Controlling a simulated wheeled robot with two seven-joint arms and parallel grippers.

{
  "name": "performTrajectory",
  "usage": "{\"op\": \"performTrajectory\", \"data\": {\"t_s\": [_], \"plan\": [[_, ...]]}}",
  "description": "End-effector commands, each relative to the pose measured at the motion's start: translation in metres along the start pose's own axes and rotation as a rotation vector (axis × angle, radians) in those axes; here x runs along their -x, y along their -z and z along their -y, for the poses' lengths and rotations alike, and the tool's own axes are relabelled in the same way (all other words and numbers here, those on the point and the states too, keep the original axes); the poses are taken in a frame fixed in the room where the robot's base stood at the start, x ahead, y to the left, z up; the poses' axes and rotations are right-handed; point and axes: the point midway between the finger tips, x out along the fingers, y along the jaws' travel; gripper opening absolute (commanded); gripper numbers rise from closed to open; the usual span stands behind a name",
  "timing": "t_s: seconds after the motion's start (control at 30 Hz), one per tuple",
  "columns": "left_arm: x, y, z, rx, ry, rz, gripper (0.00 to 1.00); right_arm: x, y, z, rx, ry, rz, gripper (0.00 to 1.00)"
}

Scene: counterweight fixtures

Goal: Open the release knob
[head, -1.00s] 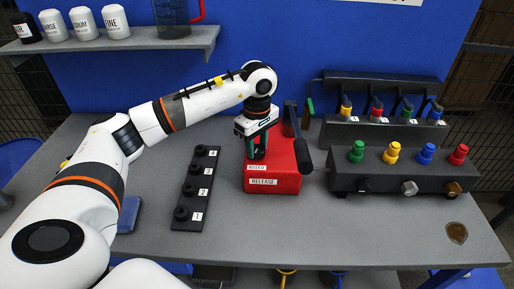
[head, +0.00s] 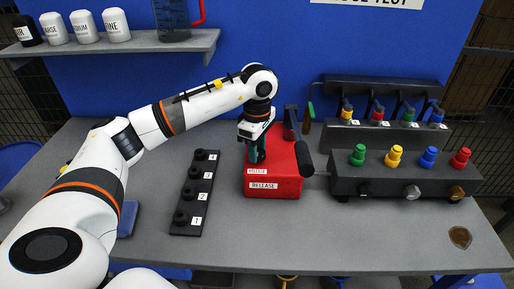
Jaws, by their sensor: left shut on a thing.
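The red release box (head: 285,187) stands on the grey table, with white "RELEASE" labels on its front and top edge. My left gripper (head: 257,155) points down over the left part of its top, shut on the release knob. The knob itself is mostly hidden by the fingers. A black lever with a thick dark handle (head: 304,158) rises at the right side of the box, apart from the gripper. My right gripper is not in view.
A black strip with numbered round pegs (head: 195,190) lies left of the box. A dark block with coloured knobs (head: 400,178) stands close on the right, with a second row of coloured valves (head: 385,130) behind. A shelf (head: 120,48) holds white jars. The table's front is mostly clear.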

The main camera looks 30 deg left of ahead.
Motion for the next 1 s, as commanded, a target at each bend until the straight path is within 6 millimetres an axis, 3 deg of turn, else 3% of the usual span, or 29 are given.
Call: {"op": "performTrajectory", "data": {"t_s": [0.07, 0.1, 0.23, 0.63, 1.0], "plan": [[0.001, 0.0, 0.001, 0.003, 0.003, -0.001, 0.14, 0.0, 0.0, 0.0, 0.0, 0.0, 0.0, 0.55], [0.001, 0.0, 0.001, 0.003, 0.003, -0.001, 0.4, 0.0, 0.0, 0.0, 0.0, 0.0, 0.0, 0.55], [0.001, 0.0, 0.001, 0.002, 0.002, -0.001, 0.59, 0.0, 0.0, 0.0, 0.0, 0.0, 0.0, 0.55], [0.01, 0.0, 0.001, 0.0, 0.003, -0.001, 0.59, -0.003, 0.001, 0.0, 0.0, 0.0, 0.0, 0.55], [0.086, 0.0, 0.002, 0.001, 0.008, -0.002, 0.59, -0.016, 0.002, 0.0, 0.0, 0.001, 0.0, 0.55]]}}
